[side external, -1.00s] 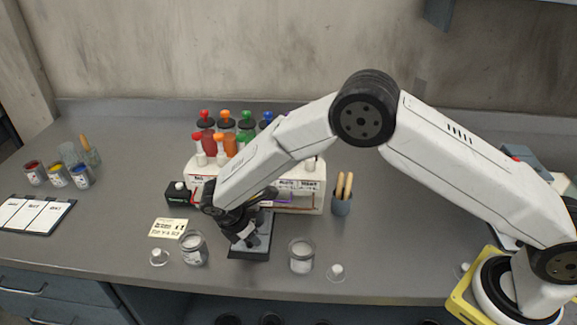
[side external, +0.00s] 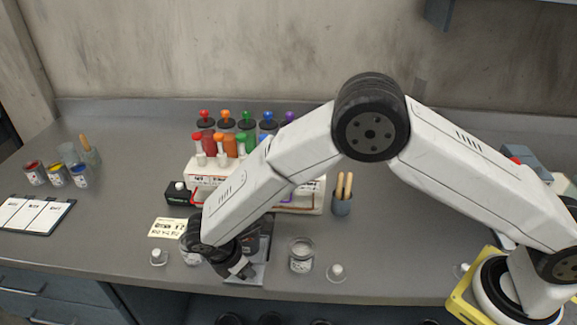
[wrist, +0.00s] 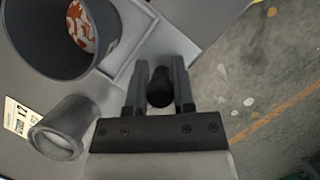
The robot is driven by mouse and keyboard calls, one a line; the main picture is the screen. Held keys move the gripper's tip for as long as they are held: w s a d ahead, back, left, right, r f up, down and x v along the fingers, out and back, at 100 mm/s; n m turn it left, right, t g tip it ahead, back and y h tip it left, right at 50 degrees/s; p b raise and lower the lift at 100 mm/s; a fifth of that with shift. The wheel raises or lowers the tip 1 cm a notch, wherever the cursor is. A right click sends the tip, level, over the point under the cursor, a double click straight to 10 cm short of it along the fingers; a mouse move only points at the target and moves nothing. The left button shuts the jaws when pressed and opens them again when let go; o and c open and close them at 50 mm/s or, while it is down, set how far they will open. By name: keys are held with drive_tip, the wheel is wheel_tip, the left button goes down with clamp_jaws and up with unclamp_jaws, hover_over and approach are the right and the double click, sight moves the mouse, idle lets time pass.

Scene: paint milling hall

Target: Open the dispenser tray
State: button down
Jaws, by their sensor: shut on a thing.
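The dispenser (side external: 210,182) is a white unit against the back of the bench, with coloured bottles on top. Its dispenser tray (side external: 262,252) reaches out from under it towards the bench's front edge, partly covered by my wrist. The tray's pale floor also shows in the wrist view (wrist: 172,42). My gripper (wrist: 160,82) has its two dark fingers closed on a round black knob (wrist: 159,97) at the tray's front. In the side view my gripper (side external: 243,270) is low at the tray's front end, and the knob is hidden there.
A second jar (side external: 301,262) stands right of the tray. Small white-topped items (side external: 336,272) and a note card (side external: 167,228) lie nearby. The bench edge is close in front.

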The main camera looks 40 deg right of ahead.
drive_tip(key=c, duration=0.7)
unclamp_jaws()
drive_tip(key=shift+c, duration=0.2)
drive_tip(key=shift+r, duration=0.1)
drive_tip(key=v, duration=0.7)
drive_tip(key=shift+r, duration=0.35)
drive_tip(key=shift+a, duration=0.1)
drive_tip(key=s+d+r+m+y, duration=0.25)
drive_tip(key=d+m, duration=0.25)
drive_tip(key=d, duration=0.3)
drive_tip(key=s+d+r+m+y, duration=0.1)
drive_tip(key=d+r+m, duration=0.25)
drive_tip(key=d, duration=0.45)
drive_tip(key=s+d+m+t+y, duration=0.1)
drive_tip(key=s+d+m+t, duration=0.1)
drive_tip(key=s+d+m, duration=0.7)
drive_tip(key=shift+s+d+r+t, duration=0.3)
drive_tip(key=shift+s+d+r, duration=0.15)
drive_tip(key=shift+d, duration=0.75)
